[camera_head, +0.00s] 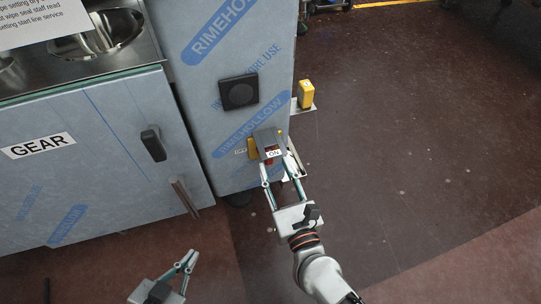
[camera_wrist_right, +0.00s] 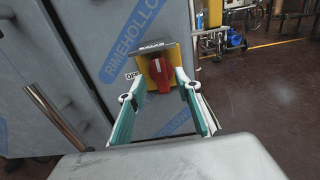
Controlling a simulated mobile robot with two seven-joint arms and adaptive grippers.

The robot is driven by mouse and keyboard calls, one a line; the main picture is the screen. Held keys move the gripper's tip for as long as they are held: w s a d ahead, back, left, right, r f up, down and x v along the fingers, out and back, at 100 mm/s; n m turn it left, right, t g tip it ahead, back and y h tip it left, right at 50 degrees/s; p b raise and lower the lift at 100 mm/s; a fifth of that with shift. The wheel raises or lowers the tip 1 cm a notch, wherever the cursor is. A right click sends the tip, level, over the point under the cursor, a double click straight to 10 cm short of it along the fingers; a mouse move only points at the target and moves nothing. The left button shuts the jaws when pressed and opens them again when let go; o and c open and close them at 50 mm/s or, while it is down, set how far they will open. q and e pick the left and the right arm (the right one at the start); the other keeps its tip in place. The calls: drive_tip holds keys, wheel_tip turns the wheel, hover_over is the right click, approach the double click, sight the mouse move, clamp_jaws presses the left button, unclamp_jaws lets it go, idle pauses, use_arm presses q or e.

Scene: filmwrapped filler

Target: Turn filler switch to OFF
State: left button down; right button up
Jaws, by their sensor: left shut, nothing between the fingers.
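The filler switch is a red knob (camera_wrist_right: 160,76) on a yellow box (camera_wrist_right: 150,62) on the side of the blue film-wrapped cabinet. In the head view the box has a grey top plate (camera_head: 266,139), with an ON label (camera_head: 274,154) at its right and a small, hard-to-read label (camera_head: 240,152) at its left. My right gripper (camera_head: 272,168) is at the switch. Its fingers are spread on either side of the knob in the right wrist view (camera_wrist_right: 162,82); contact is not clear. My left gripper (camera_head: 191,257) is shut and empty, low in the head view, away from the switch.
The GEAR cabinet (camera_head: 95,170) with a black handle (camera_head: 153,144) and a metal bar handle (camera_head: 185,198) stands left. A black square fitting (camera_head: 239,92) is above the switch. A yellow object (camera_head: 306,94) sits on a bracket beyond the cabinet edge. The floor right is clear.

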drive_tip(key=x, duration=0.4)
drive_tip(key=shift+w+a, duration=0.15)
drive_tip(key=shift+w, duration=0.25)
clamp_jaws()
